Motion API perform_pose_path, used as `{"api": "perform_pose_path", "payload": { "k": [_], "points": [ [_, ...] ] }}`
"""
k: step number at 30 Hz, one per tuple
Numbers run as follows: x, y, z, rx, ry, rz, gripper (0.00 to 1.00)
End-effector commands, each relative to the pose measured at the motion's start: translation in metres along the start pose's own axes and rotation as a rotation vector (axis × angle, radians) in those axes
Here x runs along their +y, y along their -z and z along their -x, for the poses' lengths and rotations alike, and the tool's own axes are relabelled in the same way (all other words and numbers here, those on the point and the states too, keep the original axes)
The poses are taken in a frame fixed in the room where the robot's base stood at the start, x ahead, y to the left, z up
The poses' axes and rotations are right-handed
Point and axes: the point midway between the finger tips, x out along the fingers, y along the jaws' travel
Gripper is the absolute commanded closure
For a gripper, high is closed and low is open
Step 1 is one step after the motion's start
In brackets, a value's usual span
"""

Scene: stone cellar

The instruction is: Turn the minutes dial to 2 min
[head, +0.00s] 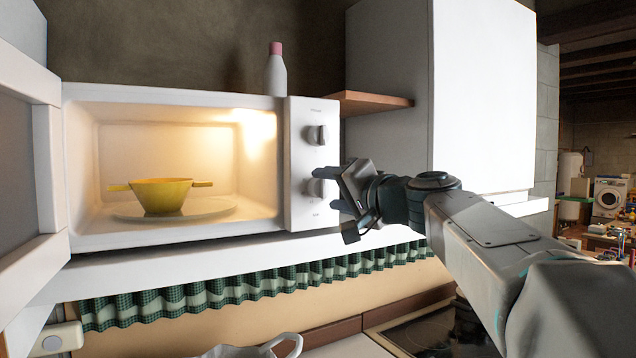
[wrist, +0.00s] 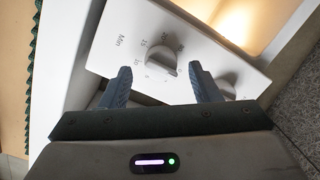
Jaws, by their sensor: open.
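The minutes dial (head: 315,188) is the lower of two grey knobs on the white control panel of the microwave. In the wrist view the minutes dial (wrist: 162,57) has a raised grip bar and printed numbers around it, with "Min" on the panel beyond. My gripper (head: 327,188) is in front of this dial, fingers pointing at the panel. In the wrist view my gripper (wrist: 161,70) is open, one blue-grey finger on either side of the dial, with gaps showing. I cannot tell which number the dial points to.
The upper knob (head: 316,135) sits above, close to my fingers in the wrist view. The microwave door (head: 45,170) stands open at left. A yellow pot (head: 160,196) is on the glass plate inside. A white bottle (head: 275,76) stands on top; a wooden shelf (head: 370,102) is at right.

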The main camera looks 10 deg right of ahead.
Motion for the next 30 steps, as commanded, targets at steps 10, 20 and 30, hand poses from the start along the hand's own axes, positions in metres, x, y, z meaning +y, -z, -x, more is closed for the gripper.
{"api": "perform_pose_path", "payload": {
  "k": [10, 20, 30],
  "points": [
    [0.0, -0.001, -0.017, -0.001, 0.001, 0.0, 0.43],
    [0.0, -0.001, -0.016, -0.001, 0.001, 0.0, 0.87],
    [0.002, -0.001, -0.016, 0.002, 0.004, -0.04, 0.87]
  ]
}}
